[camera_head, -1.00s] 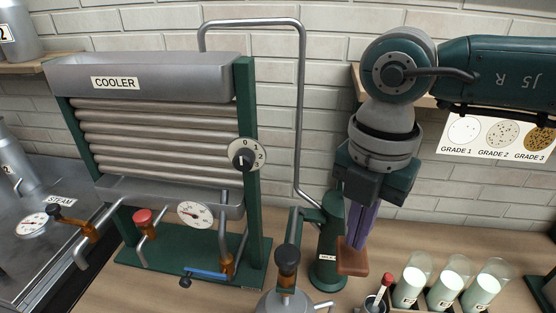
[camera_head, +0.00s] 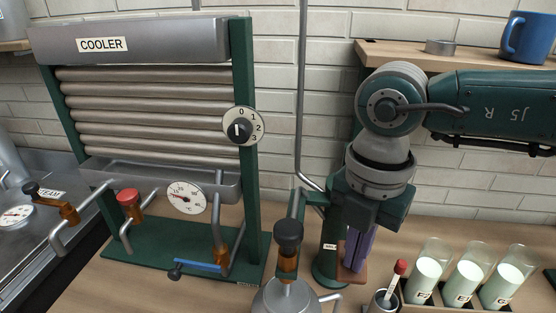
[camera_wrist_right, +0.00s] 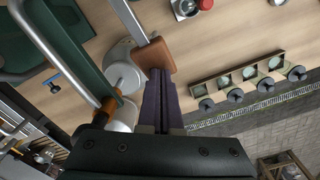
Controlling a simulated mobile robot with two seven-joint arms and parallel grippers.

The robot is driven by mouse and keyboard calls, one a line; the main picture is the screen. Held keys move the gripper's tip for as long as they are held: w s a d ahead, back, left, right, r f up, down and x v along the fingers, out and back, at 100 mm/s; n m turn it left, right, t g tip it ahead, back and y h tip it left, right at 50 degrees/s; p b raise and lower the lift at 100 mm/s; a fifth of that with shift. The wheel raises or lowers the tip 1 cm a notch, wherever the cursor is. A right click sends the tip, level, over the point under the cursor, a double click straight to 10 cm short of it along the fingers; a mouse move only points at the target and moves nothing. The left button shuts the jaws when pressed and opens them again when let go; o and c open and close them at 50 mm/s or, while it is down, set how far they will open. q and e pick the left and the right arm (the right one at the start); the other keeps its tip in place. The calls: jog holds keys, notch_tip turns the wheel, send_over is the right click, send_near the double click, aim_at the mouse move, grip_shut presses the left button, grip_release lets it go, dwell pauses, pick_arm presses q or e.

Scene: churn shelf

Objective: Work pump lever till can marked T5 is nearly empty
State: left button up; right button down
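The pump is a green column (camera_head: 326,262) with a small label, standing to the right of the cooler. Its lever ends in a brown wooden handle (camera_head: 350,278), which also shows in the right wrist view (camera_wrist_right: 155,60) on a grey bar. My right gripper (camera_head: 356,262) has its purple fingers close together with their tips at the handle. I see no clear sign that the handle is clamped between them. A domed metal vessel (camera_head: 283,300) stands left of the pump at the bottom edge. No T5 mark is readable. My left gripper is not in view.
The cooler (camera_head: 145,44) stands left, with a dial (camera_head: 242,126) and a gauge (camera_head: 186,198). Several beakers of pale liquid (camera_head: 465,284) stand in a rack right of the lever. A small pot with a red-topped stick (camera_head: 384,301) is close to the handle.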

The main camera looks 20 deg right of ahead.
notch_tip(320, 180, up, 10)
jog(key=p, duration=1)
notch_tip(320, 180, down, 11)
jog(key=b, duration=0.9)
jog(key=shift+s+r, duration=0.1)
jog(key=shift+r, duration=0.05)
notch_tip(320, 180, up, 11)
jog(key=p, duration=1)
jog(key=shift+f, duration=0.2)
